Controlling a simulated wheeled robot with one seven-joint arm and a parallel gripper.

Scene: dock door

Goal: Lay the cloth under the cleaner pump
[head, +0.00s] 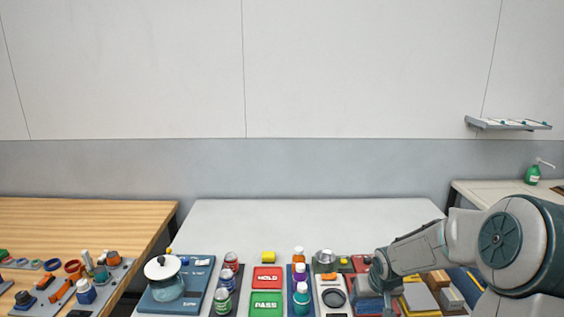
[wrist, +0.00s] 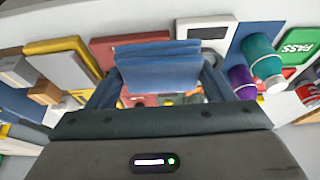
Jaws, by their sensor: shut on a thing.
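The cloth (wrist: 158,72) is a folded blue stack in the wrist view. My gripper (wrist: 160,82) is shut on it, with one finger at each side. In the head view my gripper (head: 377,282) is low over the right part of the white table, and the cloth is hard to make out there. The cleaner pump (head: 533,174) is a green bottle with a pale pump head. It stands upright on the counter at the far right, well apart from my gripper. The surface under and around it is bare where visible.
The white table (head: 300,218) is clear at the back; its front holds a red HOLD sign (head: 267,278), a green PASS sign (head: 266,303), bottles and boxes. A wall shelf (head: 510,124) hangs above the right counter (head: 483,188).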

